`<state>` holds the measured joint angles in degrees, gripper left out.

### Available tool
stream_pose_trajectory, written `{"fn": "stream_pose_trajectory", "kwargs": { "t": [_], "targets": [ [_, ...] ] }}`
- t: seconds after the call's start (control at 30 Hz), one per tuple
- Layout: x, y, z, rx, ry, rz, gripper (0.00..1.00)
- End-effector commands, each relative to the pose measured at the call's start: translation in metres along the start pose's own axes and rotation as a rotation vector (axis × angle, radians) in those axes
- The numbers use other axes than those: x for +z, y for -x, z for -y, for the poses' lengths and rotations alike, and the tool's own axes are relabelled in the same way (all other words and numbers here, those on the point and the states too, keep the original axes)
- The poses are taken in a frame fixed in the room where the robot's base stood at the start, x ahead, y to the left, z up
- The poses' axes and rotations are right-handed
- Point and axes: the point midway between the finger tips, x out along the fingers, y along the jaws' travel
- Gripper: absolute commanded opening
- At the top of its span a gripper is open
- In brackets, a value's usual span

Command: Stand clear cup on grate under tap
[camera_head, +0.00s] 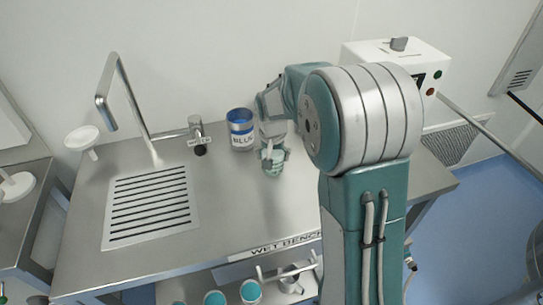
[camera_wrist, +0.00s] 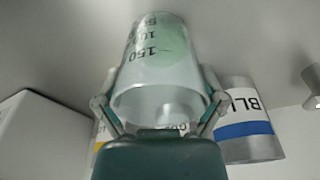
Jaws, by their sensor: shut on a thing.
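My gripper (camera_head: 271,150) is over the steel bench, right of the blue-labelled can, and also shows in the wrist view (camera_wrist: 160,105). It is shut on the clear cup (camera_wrist: 160,65), which has black graduation marks and lies between the two fingers. In the head view the cup is mostly hidden by the gripper, and I cannot tell whether it touches the bench. The slotted grate (camera_head: 150,205) is set in the bench at the left and is bare. The tall bent tap (camera_head: 122,85) rises behind the grate, with its spout over the grate's back left side.
The can marked BLUE (camera_head: 241,130) stands close beside my gripper, also in the wrist view (camera_wrist: 248,120). A side valve (camera_head: 197,133) sticks out between can and grate. A white box (camera_head: 395,60) stands at the back right. The bench between gripper and grate is clear.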

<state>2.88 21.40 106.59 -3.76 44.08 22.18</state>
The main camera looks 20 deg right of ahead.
Motion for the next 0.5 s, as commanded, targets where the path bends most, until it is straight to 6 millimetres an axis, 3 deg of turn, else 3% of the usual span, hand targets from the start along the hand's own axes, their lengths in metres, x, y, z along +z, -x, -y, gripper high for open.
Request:
{"fn": "stream_pose_trajectory", "kwargs": {
  "t": [0.13, 0.17, 0.5],
  "targets": [
    [0.0005, -0.0024, -0.0001, 0.0, 0.0, 0.001, 0.41],
    [0.0005, -0.0023, -0.0001, 0.0, 0.0, 0.001, 0.98],
    [0.0004, -0.0019, -0.0001, 0.0, 0.0, 0.0, 1.0]
  ]
}}
